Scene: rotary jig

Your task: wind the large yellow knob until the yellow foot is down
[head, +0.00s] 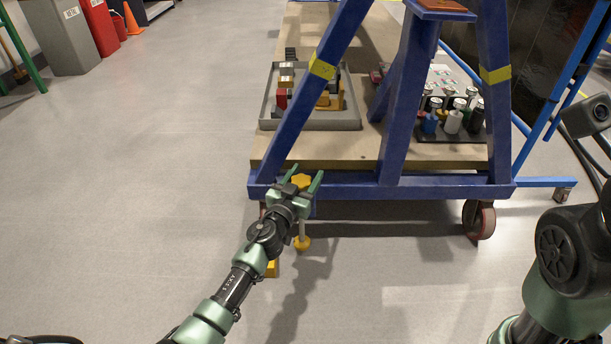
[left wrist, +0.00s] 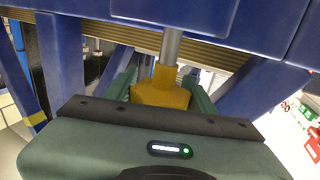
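The yellow lobed knob (head: 301,181) is at the front left corner of the blue frame. It also shows close up in the left wrist view (left wrist: 160,95), below a grey rod. My left gripper (head: 305,176) has its green fingers apart, one on each side of the knob; firm contact is not visible. The yellow foot (head: 302,244) hangs on a pale rod beneath my left gripper, close to the floor; I cannot tell whether it touches. My right gripper is out of view; only part of my right arm shows at the right edge.
The blue frame (head: 430,188) stands on castors (head: 479,220) and carries a wooden deck (head: 330,150) with a grey tray (head: 335,122) and several bottles. A yellow block (head: 272,268) is partly hidden by my left arm.

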